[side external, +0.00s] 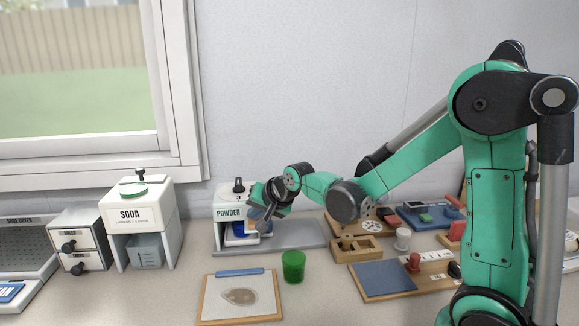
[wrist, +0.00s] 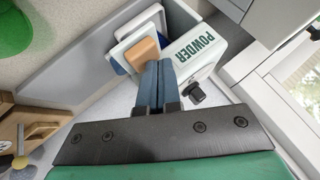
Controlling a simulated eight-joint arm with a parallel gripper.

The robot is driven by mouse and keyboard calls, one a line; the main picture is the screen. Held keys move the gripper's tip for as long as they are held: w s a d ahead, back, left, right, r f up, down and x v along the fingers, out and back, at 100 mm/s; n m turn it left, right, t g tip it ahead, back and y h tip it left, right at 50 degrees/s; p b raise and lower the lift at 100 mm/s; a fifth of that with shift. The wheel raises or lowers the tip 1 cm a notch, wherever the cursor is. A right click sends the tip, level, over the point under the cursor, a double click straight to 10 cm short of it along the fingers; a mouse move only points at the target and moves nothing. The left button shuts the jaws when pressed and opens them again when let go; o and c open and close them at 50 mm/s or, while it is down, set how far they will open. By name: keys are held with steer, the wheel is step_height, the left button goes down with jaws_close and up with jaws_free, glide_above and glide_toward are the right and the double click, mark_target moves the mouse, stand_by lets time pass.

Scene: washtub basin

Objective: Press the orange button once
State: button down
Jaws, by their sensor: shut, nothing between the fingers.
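The orange button (wrist: 142,54) shows in the wrist view as a rounded tan-orange block on the white and blue lower front of the POWDER dispenser (wrist: 197,50). My gripper (wrist: 158,66) is shut and empty, its two dark blue fingers side by side. The fingertips are right beside the button's lower right edge; I cannot tell whether they touch it. In the side external view, the POWDER dispenser (side external: 231,193) stands against the wall, and my gripper (side external: 262,222) reaches its front, hiding most of the button there.
A green cup (side external: 293,266) and a clipboard (side external: 240,298) stand in front. The SODA dispenser (side external: 134,217) and a small drawer unit (side external: 80,242) are to the left. A grey tray (side external: 300,237) extends right of the POWDER dispenser, with wooden boards and small parts beyond it.

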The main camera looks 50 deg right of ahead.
stand_by(0.4)
steer(key=shift+r, duration=0.9)
steer(key=shift+r, duration=2.5)
steer(key=s+a+f+n+g, duration=0.1)
steer(key=s+a+f+n, duration=0.1)
steer(key=s+a+n, duration=0.2)
steer(key=s+a+f+n+g+y, duration=0.1)
steer(key=s+a+n, duration=0.3)
steer(key=s, duration=0.6)
steer(key=f+n, duration=0.1)
steer(key=n, duration=0.1)
steer(key=shift+n, duration=0.4)
